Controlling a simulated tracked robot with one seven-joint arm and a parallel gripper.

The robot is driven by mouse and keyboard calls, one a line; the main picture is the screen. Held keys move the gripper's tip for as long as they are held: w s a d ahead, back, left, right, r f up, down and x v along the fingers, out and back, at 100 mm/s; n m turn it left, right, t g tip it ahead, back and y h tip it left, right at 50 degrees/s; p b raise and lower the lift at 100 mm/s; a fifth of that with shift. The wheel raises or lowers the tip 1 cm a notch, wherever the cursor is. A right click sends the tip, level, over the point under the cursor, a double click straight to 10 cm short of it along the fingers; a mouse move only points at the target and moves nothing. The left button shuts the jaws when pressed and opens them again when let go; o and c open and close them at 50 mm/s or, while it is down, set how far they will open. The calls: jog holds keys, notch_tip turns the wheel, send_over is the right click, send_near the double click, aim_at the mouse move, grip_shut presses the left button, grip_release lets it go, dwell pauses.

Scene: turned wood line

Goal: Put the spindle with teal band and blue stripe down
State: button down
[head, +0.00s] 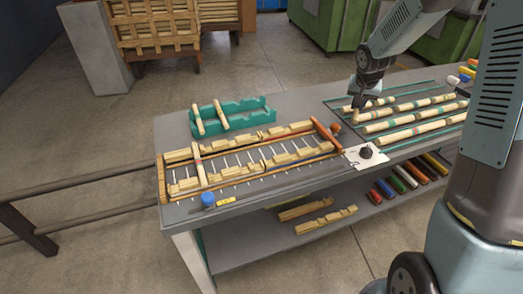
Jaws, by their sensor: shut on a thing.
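My gripper (357,99) is over the back right part of the grey workbench, low above the rows of turned spindles. It is shut on a pale wooden spindle (355,117), of which a short part shows just below the jaws. Its teal band and blue stripe are too small to make out here. I cannot tell whether the spindle touches the bench or the pieces below it. Several pale spindles with coloured bands (400,120) lie in rows to the right of and below the gripper.
A teal rack (240,105) with two spindles stands at the back left. A wooden frame with notched rails and metal pins (235,178) fills the bench's left half. A white card with a dark knob (366,153) lies mid-bench. Coloured cylinders (410,176) lie on the lower shelf.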

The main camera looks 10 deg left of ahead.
jog(key=s+a+r+n+y, duration=0.1)
jog(key=s+a+r+n, duration=0.15)
jog(key=s+a, duration=0.5)
jog(key=s+a+r+n+y, duration=0.1)
jog(key=s+a+r+n, duration=0.2)
jog(key=s, duration=0.7)
jog(key=s+a+r+n+y, duration=0.1)
jog(key=s+a+n, duration=0.2)
jog(key=s+a, duration=0.5)
jog(key=shift+g, duration=0.3)
jog(key=w+a+f, duration=0.2)
jog(key=a+f, duration=0.1)
jog(key=w+a+f, duration=0.2)
jog(key=a+f, duration=0.1)
jog(key=w+a+f, duration=0.2)
jog(key=a+f, duration=0.1)
jog(key=a, duration=0.1)
jog(key=shift+w+a+f, duration=0.15)
jog(key=shift+a+f, duration=0.1)
jog(key=shift+f, duration=0.05)
jog(key=shift+w+a+f+m, duration=0.1)
jog(key=shift+f+m, duration=0.15)
jog(key=shift+f, duration=1.4)
jog(key=shift+f, duration=0.2)
jog(key=c, duration=1.1)
grip_release()
jog(key=shift+r, duration=0.1)
